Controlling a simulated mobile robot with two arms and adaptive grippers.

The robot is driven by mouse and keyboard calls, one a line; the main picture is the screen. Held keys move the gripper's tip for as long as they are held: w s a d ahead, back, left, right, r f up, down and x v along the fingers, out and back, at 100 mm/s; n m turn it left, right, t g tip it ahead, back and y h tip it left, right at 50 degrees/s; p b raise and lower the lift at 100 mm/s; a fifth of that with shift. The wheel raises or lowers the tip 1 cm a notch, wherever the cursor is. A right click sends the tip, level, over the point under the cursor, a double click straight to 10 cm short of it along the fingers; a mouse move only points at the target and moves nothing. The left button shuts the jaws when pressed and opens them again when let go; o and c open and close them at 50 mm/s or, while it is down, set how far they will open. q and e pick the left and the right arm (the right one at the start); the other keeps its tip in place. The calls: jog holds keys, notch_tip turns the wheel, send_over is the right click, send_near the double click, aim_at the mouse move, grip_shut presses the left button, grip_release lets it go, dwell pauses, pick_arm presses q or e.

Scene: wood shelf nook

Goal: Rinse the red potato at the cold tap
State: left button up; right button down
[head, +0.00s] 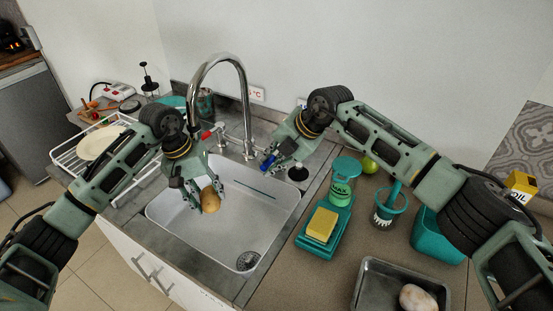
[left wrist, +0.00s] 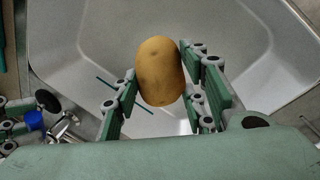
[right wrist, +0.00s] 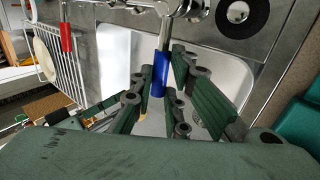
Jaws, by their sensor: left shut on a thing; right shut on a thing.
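My left gripper (head: 208,200) is shut on a yellow-brown potato (head: 211,202) and holds it over the sink basin (head: 262,212), below the tap spout (head: 192,105). The potato also shows between the fingers in the left wrist view (left wrist: 160,72); it does not look red. My right gripper (head: 271,161) is shut on the blue tap handle (right wrist: 158,74) at the right of the tap. The red tap handle (head: 207,133) is on the left side. I see no stream of water, though my left arm partly hides the area under the spout.
A metal tray (head: 362,290) at the front right holds a pale pinkish potato (head: 417,298). A yellow sponge (head: 321,224) on a teal holder, a teal jar (head: 341,190) and a brush (head: 388,204) stand right of the sink. A white rack (head: 70,160) with a plate is at left.

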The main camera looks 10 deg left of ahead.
jog(key=shift+a+m, duration=0.3)
jog(key=shift+m, duration=0.1)
jog(key=c, duration=1.7)
grip_release()
jog(key=v, duration=1.2)
jog(key=shift+s, duration=0.15)
pick_arm(q)
jog(key=s+d, duration=0.3)
jog(key=s, duration=0.4)
jog(key=shift+s+d, duration=0.15)
jog(key=shift+d, duration=0.05)
pick_arm(e)
jog(key=shift+a+f, duration=0.1)
jog(key=shift+f, duration=0.2)
